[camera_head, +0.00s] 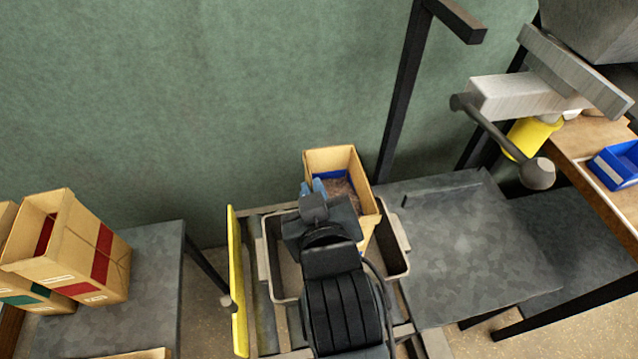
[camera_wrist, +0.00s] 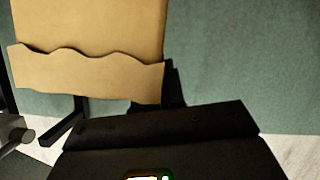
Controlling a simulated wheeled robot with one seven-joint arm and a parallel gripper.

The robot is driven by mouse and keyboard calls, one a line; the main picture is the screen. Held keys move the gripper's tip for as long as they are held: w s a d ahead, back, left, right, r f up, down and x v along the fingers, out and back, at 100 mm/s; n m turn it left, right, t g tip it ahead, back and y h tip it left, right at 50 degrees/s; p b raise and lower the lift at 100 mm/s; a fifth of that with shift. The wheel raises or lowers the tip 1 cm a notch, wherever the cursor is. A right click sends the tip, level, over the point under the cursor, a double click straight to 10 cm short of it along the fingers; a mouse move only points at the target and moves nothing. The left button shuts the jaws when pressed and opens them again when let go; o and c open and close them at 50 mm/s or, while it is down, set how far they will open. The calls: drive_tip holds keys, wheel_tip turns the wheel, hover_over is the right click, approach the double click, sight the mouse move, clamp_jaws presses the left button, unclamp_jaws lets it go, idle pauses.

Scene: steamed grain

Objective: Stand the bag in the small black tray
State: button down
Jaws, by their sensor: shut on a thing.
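An open-topped tan bag (camera_head: 362,178) with a blue band and brownish grain inside stands roughly upright at the back right of the tray area in the head view. My gripper (camera_head: 320,188) is shut on the bag's left wall, near its top. A tan face of the bag with a wavy edge also shows in the wrist view (camera_wrist: 85,75). The small dark tray (camera_head: 266,262) with a pale rim lies below my arm. My arm hides much of the tray and the bag's lower part, so I cannot tell whether the bag touches the tray floor.
A yellow panel (camera_head: 238,285) stands left of the tray. A grey metal table (camera_head: 465,240) to the right is clear. Tan bags with red and green bands (camera_head: 75,245) stand on the left table. A dark post (camera_head: 403,90) rises behind the bag.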

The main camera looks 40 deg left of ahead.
drive_tip(key=shift+a+f, duration=0.15)
drive_tip(key=shift+f, duration=2.5)
drive_tip(key=c, duration=1.6)
unclamp_jaws()
drive_tip(key=shift+f, duration=0.4)
drive_tip(key=o, duration=0.4)
drive_tip(key=shift+c, duration=0.2)
drive_tip(key=shift+s+r, duration=0.1)
drive_tip(key=v, duration=1.2)
drive_tip(key=shift+b, duration=0.3)
